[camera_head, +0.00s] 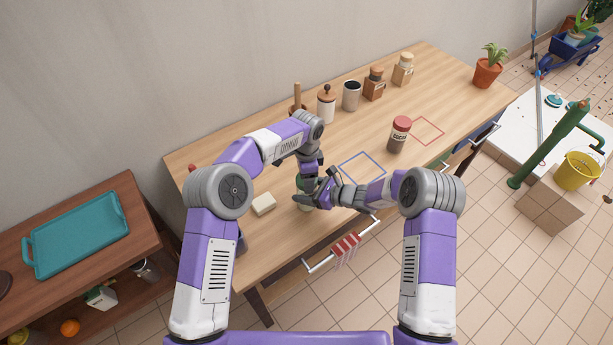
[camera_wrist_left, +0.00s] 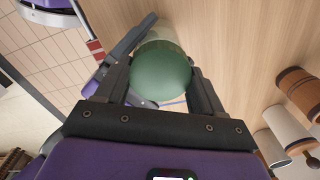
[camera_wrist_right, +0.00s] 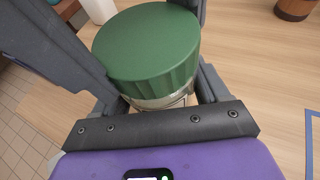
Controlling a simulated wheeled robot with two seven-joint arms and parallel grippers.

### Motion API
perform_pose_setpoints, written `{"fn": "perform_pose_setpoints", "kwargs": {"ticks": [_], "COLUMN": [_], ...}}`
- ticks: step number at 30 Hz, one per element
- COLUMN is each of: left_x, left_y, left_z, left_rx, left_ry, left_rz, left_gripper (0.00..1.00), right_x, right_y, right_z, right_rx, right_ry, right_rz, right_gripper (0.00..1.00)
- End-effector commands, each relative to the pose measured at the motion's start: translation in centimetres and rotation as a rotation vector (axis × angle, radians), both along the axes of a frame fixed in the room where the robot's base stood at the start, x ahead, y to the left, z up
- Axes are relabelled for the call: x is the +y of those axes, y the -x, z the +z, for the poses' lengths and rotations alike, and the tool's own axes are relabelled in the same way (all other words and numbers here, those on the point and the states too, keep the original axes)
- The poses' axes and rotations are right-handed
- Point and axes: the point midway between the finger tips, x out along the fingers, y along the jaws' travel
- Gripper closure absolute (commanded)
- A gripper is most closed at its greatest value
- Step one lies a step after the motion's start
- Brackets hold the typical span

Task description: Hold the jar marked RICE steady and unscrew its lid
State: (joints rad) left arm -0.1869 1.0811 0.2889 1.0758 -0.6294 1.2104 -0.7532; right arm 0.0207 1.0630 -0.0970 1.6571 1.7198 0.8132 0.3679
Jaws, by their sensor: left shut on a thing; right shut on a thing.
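The jar (camera_head: 304,206) has a green lid and a pale, clear-looking body. It stands near the front edge of the wooden table, mostly hidden by my grippers; no RICE marking is readable. My left gripper (camera_wrist_left: 160,82) reaches it from above and is shut on the green lid (camera_wrist_left: 160,70), one finger on each side. My right gripper (camera_head: 316,197) comes in from the right and is shut on the jar body (camera_wrist_right: 165,101), just below the lid. The lid also shows large in the right wrist view (camera_wrist_right: 148,45) and sits on the jar.
A cream block (camera_head: 264,205) lies left of the jar. A blue outline (camera_head: 343,165), a red outline (camera_head: 440,132) and a red-lidded brown jar (camera_head: 397,136) are to the right. Several containers, including a metal cup (camera_head: 351,97), line the back. A striped towel (camera_head: 346,249) hangs in front.

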Motion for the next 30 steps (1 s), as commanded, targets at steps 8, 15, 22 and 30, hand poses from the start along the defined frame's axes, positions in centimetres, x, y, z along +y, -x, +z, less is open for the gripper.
{"fn": "perform_pose_setpoints", "kwargs": {"ticks": [8,15,22,30], "left_x": [-0.1,-0.1,-0.1,-0.3], "left_y": [0.0,0.0,0.1,0.1], "left_z": [0.0,0.0,0.0,2.1], "left_rx": [0.000,0.000,0.003,0.000], "left_ry": [0.002,0.001,0.002,0.004], "left_rz": [0.046,0.043,0.041,0.040], "left_gripper": [0.69,0.11,0.07,0.07], "right_x": [0.0,0.0,0.0,0.0], "right_y": [0.0,0.0,0.0,0.0], "right_z": [0.0,0.0,0.0,0.0], "right_rx": [0.000,0.000,-0.001,-0.001], "right_ry": [-0.001,-0.001,-0.001,-0.001], "right_rz": [0.000,0.000,-0.001,-0.001], "right_gripper": [1.00,1.00,1.00,1.00]}}
